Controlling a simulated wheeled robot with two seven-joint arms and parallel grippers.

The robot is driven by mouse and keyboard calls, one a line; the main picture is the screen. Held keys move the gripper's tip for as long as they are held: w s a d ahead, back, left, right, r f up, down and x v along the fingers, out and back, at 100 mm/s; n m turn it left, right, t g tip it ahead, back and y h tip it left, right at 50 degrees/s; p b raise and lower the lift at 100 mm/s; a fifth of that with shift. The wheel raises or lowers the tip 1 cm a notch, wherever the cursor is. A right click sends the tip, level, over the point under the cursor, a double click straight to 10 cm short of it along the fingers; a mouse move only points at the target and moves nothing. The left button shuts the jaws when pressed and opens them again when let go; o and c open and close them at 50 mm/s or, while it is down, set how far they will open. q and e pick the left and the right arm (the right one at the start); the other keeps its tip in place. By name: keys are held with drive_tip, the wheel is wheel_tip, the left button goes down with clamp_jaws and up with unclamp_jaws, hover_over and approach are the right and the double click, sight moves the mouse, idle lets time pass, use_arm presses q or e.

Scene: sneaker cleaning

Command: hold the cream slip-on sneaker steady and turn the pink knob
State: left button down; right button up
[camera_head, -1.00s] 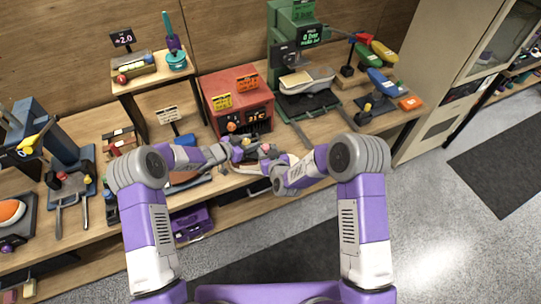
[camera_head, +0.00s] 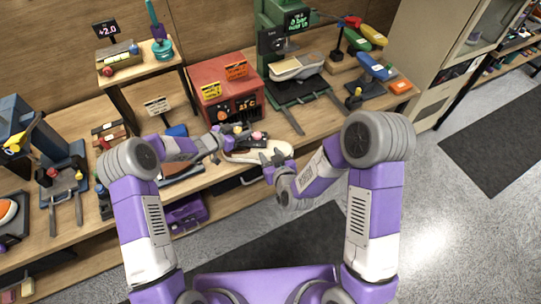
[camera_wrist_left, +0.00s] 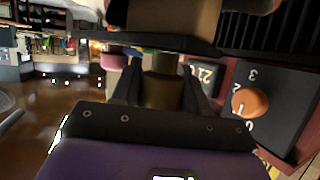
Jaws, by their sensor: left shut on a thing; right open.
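The cream slip-on sneaker (camera_head: 283,147) lies on the bench in front of the red box, with a dark device at its upper side. The small pink knob (camera_head: 257,136) is on that device; a pink cylinder (camera_wrist_left: 113,62) that looks like it shows in the left wrist view. My left gripper (camera_head: 232,133) is at the device's left end. In the left wrist view its fingers are shut on an olive-brown post (camera_wrist_left: 161,90). My right gripper (camera_head: 275,160) is open and empty, close to the sneaker's near side; I cannot tell whether it touches.
The red box (camera_head: 224,86) stands just behind; its panel has an orange dial (camera_wrist_left: 250,102). A green press (camera_head: 271,45) with another pale sneaker (camera_head: 297,67) is at the back right. A wooden shelf stand (camera_head: 140,70) is at the back left.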

use_arm(q)
drive_tip(key=shift+f, duration=0.1)
drive_tip(key=c, duration=0.5)
unclamp_jaws()
drive_tip(key=v, duration=1.2)
drive_tip(key=shift+r, duration=0.2)
drive_tip(key=shift+f, duration=0.1)
